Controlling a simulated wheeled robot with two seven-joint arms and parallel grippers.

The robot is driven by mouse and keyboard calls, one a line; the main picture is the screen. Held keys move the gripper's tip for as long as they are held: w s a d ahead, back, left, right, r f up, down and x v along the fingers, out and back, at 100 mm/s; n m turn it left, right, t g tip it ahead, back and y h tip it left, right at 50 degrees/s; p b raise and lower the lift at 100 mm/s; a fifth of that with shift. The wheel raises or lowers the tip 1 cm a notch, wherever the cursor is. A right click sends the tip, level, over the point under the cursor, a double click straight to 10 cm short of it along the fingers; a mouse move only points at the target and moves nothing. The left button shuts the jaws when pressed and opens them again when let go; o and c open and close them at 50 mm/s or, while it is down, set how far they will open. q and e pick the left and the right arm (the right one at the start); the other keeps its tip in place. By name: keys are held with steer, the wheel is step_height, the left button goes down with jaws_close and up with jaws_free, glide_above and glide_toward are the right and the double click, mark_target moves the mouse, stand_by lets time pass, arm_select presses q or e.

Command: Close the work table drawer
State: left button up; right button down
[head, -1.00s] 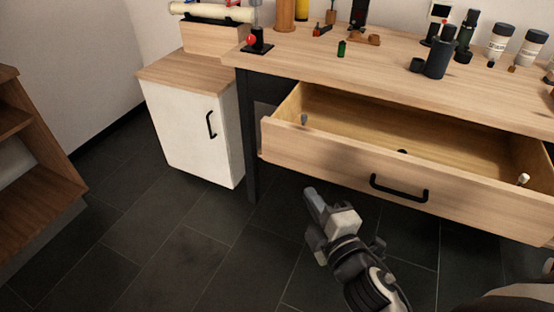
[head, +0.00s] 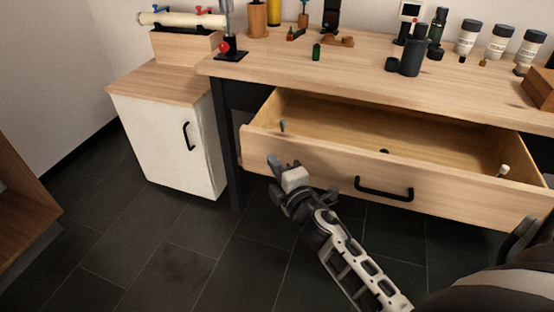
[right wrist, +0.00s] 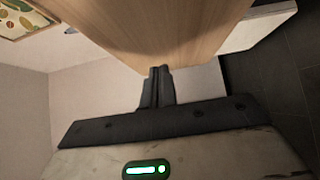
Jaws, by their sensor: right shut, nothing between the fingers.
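The work table (head: 300,68) has a wide light-wood drawer (head: 320,166) pulled out, its inside showing from above. A black bar handle (head: 384,189) sits on the drawer front. My right gripper (head: 275,163) is at the left part of the drawer front, left of the handle. Its fingers are together and empty. In the right wrist view the shut fingertips (right wrist: 160,70) point at a wooden panel (right wrist: 155,35), which looks like the drawer front. They are very close to it; I cannot tell whether they touch. My left gripper is not in view.
A white cabinet (head: 170,142) with a black handle stands left of the table. Bottles, jars and small tools stand on the tabletop, including a black bottle (head: 411,56). A wooden shelf unit (head: 22,215) is at the left edge. Dark tiled floor (head: 170,265) lies clear between.

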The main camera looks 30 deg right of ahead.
steer(key=shift+w+d, duration=0.35)
steer(key=shift+d, duration=0.1)
